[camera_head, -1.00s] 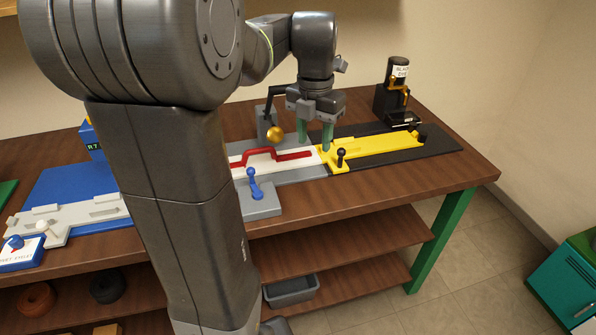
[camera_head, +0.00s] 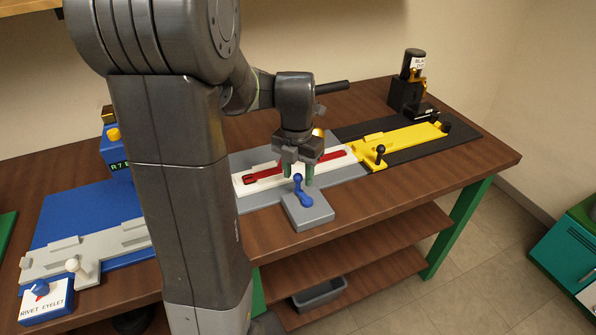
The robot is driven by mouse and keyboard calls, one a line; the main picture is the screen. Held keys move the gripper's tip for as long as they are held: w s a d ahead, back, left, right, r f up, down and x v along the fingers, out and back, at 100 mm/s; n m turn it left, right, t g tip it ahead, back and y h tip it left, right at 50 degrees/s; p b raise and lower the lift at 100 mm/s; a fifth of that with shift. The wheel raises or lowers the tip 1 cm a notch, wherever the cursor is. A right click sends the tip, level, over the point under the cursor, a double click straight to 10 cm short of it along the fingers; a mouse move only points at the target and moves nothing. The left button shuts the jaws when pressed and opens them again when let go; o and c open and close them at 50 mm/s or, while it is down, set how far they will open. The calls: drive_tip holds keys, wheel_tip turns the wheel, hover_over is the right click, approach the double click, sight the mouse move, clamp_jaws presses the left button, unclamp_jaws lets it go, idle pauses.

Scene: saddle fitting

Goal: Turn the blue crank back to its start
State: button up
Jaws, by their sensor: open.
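The blue crank (camera_head: 301,191) stands on a grey block (camera_head: 308,214) at the front edge of the grey plate, in the middle of the bench. Its upper end leans up toward my gripper. My gripper (camera_head: 296,172) hangs just above and behind the crank, pointing down, with green fingertips. It is open, and I see nothing between its fingers. Whether a fingertip touches the crank I cannot tell.
A white fixture with a red strap (camera_head: 262,175) lies right behind my gripper. A yellow slide (camera_head: 408,143) on a black plate (camera_head: 462,135) is to the right, with a black device (camera_head: 405,95) behind. Bare bench top lies right of the grey block.

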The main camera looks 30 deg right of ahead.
drive_tip(key=shift+c, duration=0.4)
clamp_jaws()
drive_tip(key=shift+d+m, duration=0.1)
drive_tip(key=shift+m, duration=0.2)
